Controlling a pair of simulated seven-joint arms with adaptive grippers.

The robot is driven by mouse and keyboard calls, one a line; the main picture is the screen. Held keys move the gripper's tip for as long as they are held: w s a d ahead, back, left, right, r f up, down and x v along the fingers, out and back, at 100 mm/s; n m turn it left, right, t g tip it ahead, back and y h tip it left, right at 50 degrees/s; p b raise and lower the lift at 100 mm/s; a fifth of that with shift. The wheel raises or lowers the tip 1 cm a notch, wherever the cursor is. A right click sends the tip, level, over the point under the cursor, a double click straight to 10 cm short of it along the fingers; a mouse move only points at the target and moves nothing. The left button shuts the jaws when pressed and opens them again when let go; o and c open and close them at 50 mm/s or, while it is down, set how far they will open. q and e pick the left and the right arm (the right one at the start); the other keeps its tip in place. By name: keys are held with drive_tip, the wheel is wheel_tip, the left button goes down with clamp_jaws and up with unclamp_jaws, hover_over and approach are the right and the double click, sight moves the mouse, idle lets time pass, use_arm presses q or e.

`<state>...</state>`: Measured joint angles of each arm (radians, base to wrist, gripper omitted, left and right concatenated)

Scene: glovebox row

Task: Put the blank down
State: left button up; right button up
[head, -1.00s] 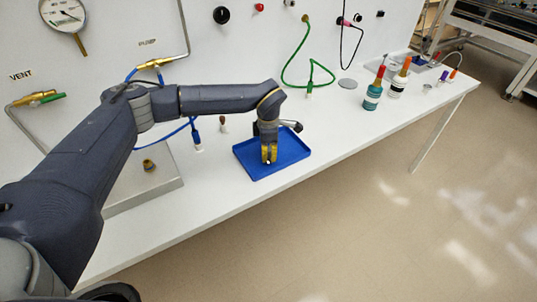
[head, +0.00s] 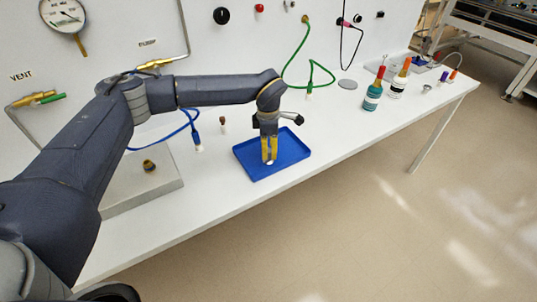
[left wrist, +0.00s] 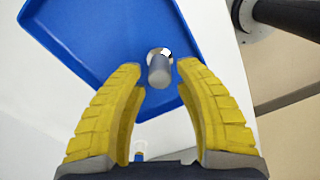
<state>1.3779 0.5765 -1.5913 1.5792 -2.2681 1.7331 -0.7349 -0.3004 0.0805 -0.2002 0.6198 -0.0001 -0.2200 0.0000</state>
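The blank (left wrist: 160,70) is a small grey metal cylinder over the blue tray (left wrist: 85,40). In the left wrist view it stands between my left gripper's yellow fingers (left wrist: 159,76), with a gap on each side. The fingers are open and appear clear of it. In the head view the left gripper (head: 269,160) points down over the front part of the tray (head: 294,150). A small pale spot at its fingertips looks like the blank (head: 269,162). Whether its base rests flat on the tray is hard to tell. My right gripper is in neither view.
Left of the tray are a grey plate with a brass fitting (head: 149,166) and a blue hose with a white end (head: 198,146). A green hose (head: 309,86) hangs behind. Bottles (head: 372,97) stand farther right. The bench front edge is close to the tray.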

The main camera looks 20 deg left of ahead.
use_arm(q)
wheel_tip(320, 180, up, 9)
drive_tip(key=shift+f, duration=0.1)
idle(0.3)
idle(0.4)
